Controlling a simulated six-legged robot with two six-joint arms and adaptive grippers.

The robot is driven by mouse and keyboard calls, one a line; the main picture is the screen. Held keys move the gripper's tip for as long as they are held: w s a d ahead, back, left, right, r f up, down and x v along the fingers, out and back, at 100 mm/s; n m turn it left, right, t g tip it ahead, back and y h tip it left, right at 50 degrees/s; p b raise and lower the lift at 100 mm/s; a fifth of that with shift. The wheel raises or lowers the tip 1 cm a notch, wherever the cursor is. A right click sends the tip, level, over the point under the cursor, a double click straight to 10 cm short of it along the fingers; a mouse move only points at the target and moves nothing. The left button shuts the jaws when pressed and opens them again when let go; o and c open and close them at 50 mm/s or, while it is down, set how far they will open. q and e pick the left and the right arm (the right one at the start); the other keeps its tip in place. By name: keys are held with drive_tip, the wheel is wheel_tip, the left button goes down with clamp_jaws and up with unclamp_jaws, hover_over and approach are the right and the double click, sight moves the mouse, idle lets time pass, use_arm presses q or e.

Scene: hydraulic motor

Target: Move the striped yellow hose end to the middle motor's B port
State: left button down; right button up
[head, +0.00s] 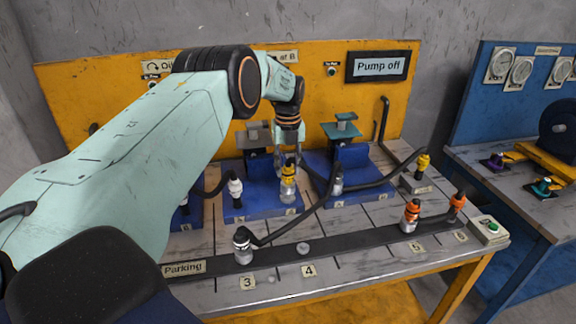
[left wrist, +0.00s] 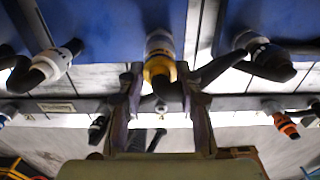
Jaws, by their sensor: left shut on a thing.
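The yellow hose end (head: 288,174) stands upright at the right-hand port of the middle motor (head: 258,203), a blue block with a grey top. In the left wrist view the yellow hose end (left wrist: 159,70) meets a pale ringed fitting (left wrist: 160,43) at the blue block's edge. Whether it is fully seated I cannot tell. My left gripper (head: 288,160) comes down from above and is shut on it; its fingers (left wrist: 162,90) flank the yellow part in the left wrist view. The stripes are too small to make out. My right gripper is not in view.
A white hose end (head: 235,186) is on the middle motor's left port. Another yellow hose end (head: 423,162) stands at the right. Orange ends (head: 411,212) and a black-and-white end (head: 243,245) stand along the dark parking strip (head: 350,240). Black hoses cross the table right of my gripper.

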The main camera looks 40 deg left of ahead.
use_arm(q)
drive_tip(key=shift+f, duration=0.1)
idle(0.3)
drive_tip(key=shift+f+b, duration=0.65)
drive_tip(key=shift+f, duration=0.1)
drive_tip(key=c, duration=1.1)
unclamp_jaws()
drive_tip(key=shift+w, duration=0.1)
drive_tip(key=o, duration=0.3)
drive_tip(key=shift+s+r, duration=0.2)
drive_tip(key=shift+s, duration=0.05)
drive_tip(key=shift+w+f, duration=0.2)
